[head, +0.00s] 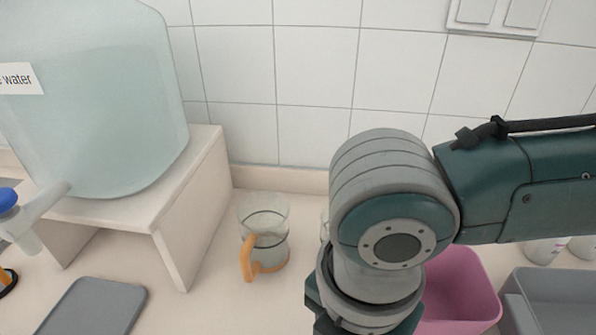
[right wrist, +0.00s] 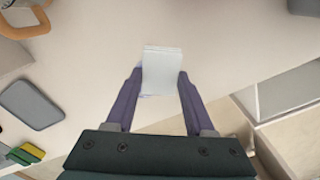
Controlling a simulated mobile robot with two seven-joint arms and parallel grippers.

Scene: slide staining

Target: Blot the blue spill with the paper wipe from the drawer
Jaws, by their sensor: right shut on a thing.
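In the right wrist view my right gripper (right wrist: 161,82) is shut on a folded white paper wipe (right wrist: 162,65), holding it between its two purple fingers over the pale counter. A faint bluish edge shows at the wipe's lower left; I cannot tell whether it is part of the spill. No blue spill is clearly visible in either view. What looks like an open drawer (right wrist: 290,92) shows at the right of the wrist view. In the head view my right arm hides its own gripper. My left gripper is not in view.
A glass mug with an orange handle (head: 264,238) stands beside a white stand (head: 190,215) bearing a large water bottle (head: 95,100). A grey tray (head: 95,306) lies at front left. A pink bin (head: 462,290) and grey basin (head: 560,300) are at right.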

